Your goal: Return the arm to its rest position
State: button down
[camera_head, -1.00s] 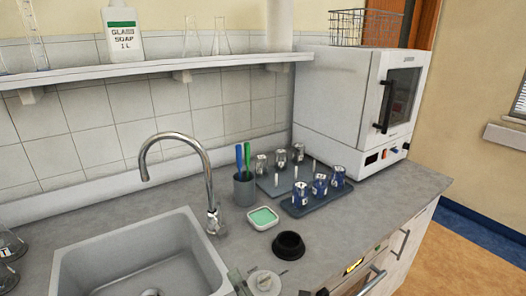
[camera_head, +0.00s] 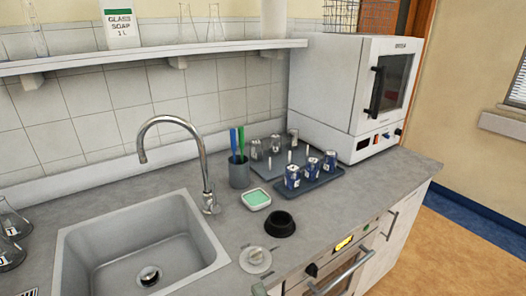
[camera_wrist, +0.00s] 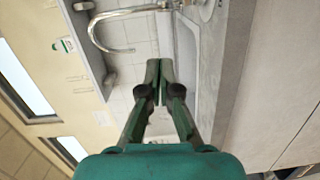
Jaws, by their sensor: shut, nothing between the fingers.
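My gripper (camera_wrist: 158,72) shows in the wrist view, with its green fingers together and nothing between them. It is in the air, apart from the counter and the sink. The wrist view looks past the fingers at the sink (camera_wrist: 186,60) and the tap (camera_wrist: 112,42), turned on their side. In the head view, a small greenish piece at the bottom edge may be part of my arm; the rest of the arm is hidden or out of frame.
The counter (camera_head: 330,215) holds a sink (camera_head: 75,245), tap (camera_head: 207,180), cup with brushes (camera_head: 239,174), green sponge dish (camera_head: 256,198), black bowl (camera_head: 280,224), round white item (camera_head: 256,260) and trays (camera_head: 315,182) of small containers. An oven (camera_head: 330,80) stands behind. A shelf (camera_head: 150,59) runs above the sink.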

jog(key=s+d+f+m+h, duration=0.2)
jog(key=s+d+f+m, duration=0.35)
jog(key=s+d, duration=0.2)
jog(key=s+d+f+m+h, duration=0.3)
jog(key=s+d+f+m, duration=0.25)
jog(key=s, duration=0.25)
jog(key=s+d+m+h, duration=0.1)
jog(key=s+d+m, duration=0.2)
jog(key=s, duration=0.6)
jog(key=s+d+r+m+g+h, duration=0.1)
jog(key=s+d+m, duration=0.2)
jog(key=s+m, duration=0.5)
jog(key=shift+s+r+h, duration=0.2)
jog(key=shift+s+h, duration=0.2)
jog(key=shift+s, duration=0.7)
